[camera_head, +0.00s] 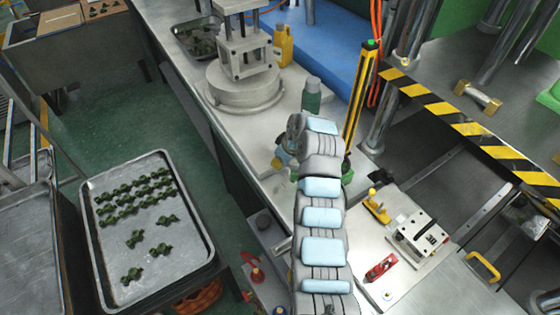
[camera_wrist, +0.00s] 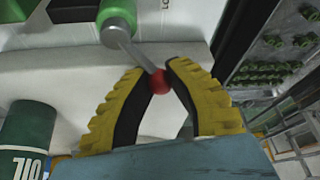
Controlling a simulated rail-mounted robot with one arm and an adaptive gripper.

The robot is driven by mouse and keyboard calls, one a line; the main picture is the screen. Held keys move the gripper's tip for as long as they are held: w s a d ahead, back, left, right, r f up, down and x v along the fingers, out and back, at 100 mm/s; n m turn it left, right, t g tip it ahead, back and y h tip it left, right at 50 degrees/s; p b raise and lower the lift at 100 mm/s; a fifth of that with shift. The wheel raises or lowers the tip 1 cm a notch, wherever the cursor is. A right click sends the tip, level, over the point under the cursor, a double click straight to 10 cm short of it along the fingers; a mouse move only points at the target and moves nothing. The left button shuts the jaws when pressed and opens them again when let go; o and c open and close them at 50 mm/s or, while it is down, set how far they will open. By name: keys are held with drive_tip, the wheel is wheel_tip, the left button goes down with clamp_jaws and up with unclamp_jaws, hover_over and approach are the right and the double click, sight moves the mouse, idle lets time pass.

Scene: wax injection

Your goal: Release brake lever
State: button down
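The brake lever (camera_wrist: 136,56) is a thin metal rod that runs from a green cylindrical body (camera_wrist: 117,18) to a red ball knob (camera_wrist: 160,82). In the wrist view, my gripper (camera_wrist: 160,76) has yellow ribbed fingers with black inner pads. The fingertips come together on both sides of the red knob and appear to touch it. In the head view, my grey and light-blue arm reaches up the middle over the bench and hides most of the gripper and the lever.
A green oil bottle (camera_wrist: 29,140) stands close to my gripper. A round metal press (camera_head: 245,88) stands on the bench, with a yellow bottle (camera_head: 284,46) behind it. A control block (camera_head: 420,238) sits right of my arm. A tray of green parts (camera_head: 150,245) is at left.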

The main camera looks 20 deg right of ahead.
drive_tip(key=shift+w+r, duration=0.1)
drive_tip(key=shift+r, duration=0.05)
drive_tip(key=shift+w+d+r+m+t+h+p, duration=0.1)
drive_tip(key=shift+w+d+m+t+h+p, duration=0.2)
drive_tip(key=shift+m+p, duration=0.55)
drive_tip(key=shift+w+d+m+h+p, duration=0.15)
drive_tip(key=shift+d+m+h+p, duration=0.15)
drive_tip(key=shift+m, duration=0.4)
drive_tip(key=shift+w+d+m+h+p, duration=0.15)
drive_tip(key=shift+m+p, duration=0.2)
drive_tip(key=shift+m, duration=0.3)
drive_tip(key=shift+w+d+m+h+p, duration=0.1)
drive_tip(key=shift+d+m+h+p, duration=0.2)
drive_tip(key=shift+m, duration=0.4)
drive_tip(key=c, duration=1)
unclamp_jaws()
drive_tip(key=shift+w, duration=0.15)
